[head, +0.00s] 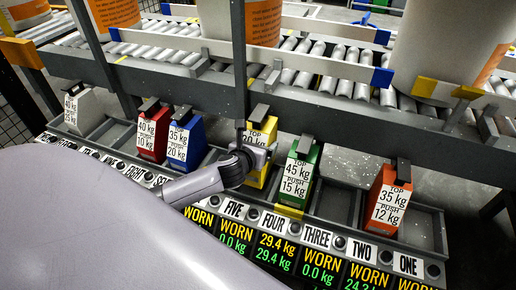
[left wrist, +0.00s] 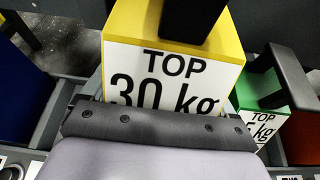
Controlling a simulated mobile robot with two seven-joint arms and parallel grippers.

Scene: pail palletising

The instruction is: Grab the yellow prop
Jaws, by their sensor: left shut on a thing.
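The yellow prop (head: 257,178) is a block with a white label and a dark handle on top, in the middle of the row of slots in the head view. In the left wrist view the yellow prop (left wrist: 225,47) fills the top middle, and its label reads TOP 30 kg. My left gripper (head: 248,156) is at its front and shut on it, hiding part of the label. The exact contact is hidden, and I cannot tell whether the prop is raised from its slot. My right gripper is not in view.
A green prop (head: 299,178) stands close right of it, and an orange prop (head: 388,205) farther right. Blue (head: 187,140), red (head: 152,137) and white (head: 82,110) props stand to the left. A roller conveyor (head: 320,75) with large pails (head: 449,45) runs behind and above.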

